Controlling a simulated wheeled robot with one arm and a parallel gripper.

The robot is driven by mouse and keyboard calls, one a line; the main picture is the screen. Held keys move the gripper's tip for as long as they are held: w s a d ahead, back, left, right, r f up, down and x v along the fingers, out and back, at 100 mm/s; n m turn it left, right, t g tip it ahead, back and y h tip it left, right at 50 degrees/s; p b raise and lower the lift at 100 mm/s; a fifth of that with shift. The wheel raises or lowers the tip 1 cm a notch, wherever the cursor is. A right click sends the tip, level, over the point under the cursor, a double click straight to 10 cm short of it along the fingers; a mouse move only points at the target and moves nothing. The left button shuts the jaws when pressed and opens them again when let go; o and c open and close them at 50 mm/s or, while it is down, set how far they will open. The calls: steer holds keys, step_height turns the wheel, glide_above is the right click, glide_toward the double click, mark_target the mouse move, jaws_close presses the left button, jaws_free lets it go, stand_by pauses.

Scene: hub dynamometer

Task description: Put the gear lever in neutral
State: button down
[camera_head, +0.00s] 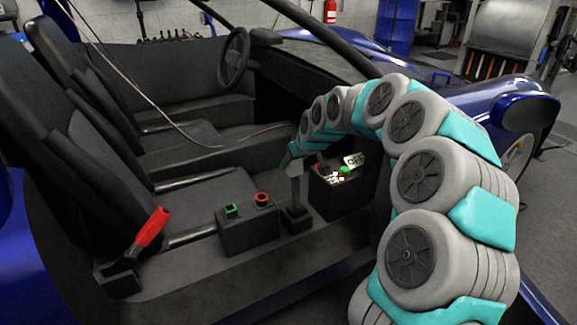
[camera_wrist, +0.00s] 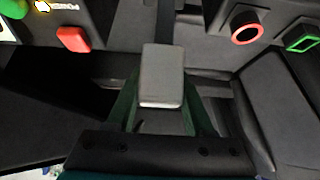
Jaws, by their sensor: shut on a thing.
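The gear lever (camera_head: 295,188) is a grey upright post on a small dark base (camera_head: 298,220) in the middle of the car's cabin floor. In the wrist view its grey block-shaped top (camera_wrist: 162,72) sits between the dark green fingers of my gripper (camera_wrist: 160,100). My gripper is shut on the lever. In the head view my gripper (camera_head: 294,152) is at the lever's top, small and partly hidden by my arm. The lever looks close to upright; I see no gear markings, so I cannot tell its gear.
A black box with a green square button (camera_head: 231,210) and a red round button (camera_head: 262,199) stands just left of the lever. A lit control box (camera_head: 345,197) stands to its right. A red-handled lever (camera_head: 150,230), seats and a steering wheel (camera_head: 234,56) surround it.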

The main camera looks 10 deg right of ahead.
steer(key=shift+s+d+f+t+b, duration=0.1)
steer(key=shift+s+d+t+b, duration=0.2)
steer(key=shift+s+b, duration=0.2)
steer(key=shift+s+d+t+b, duration=0.15)
steer(key=shift+s+t+b, duration=0.2)
steer(key=shift+s, duration=0.25)
steer(key=shift+s+r+y, duration=0.2)
steer(key=shift+r+y, duration=0.05)
steer(key=shift+y, duration=0.05)
steer(key=shift+c, duration=1.4)
jaws_free()
steer(key=shift+d, duration=0.1)
steer(key=shift+s, duration=0.1)
steer(key=v, duration=0.7)
steer(key=shift+s+r, duration=0.15)
steer(key=shift+s, duration=0.15)
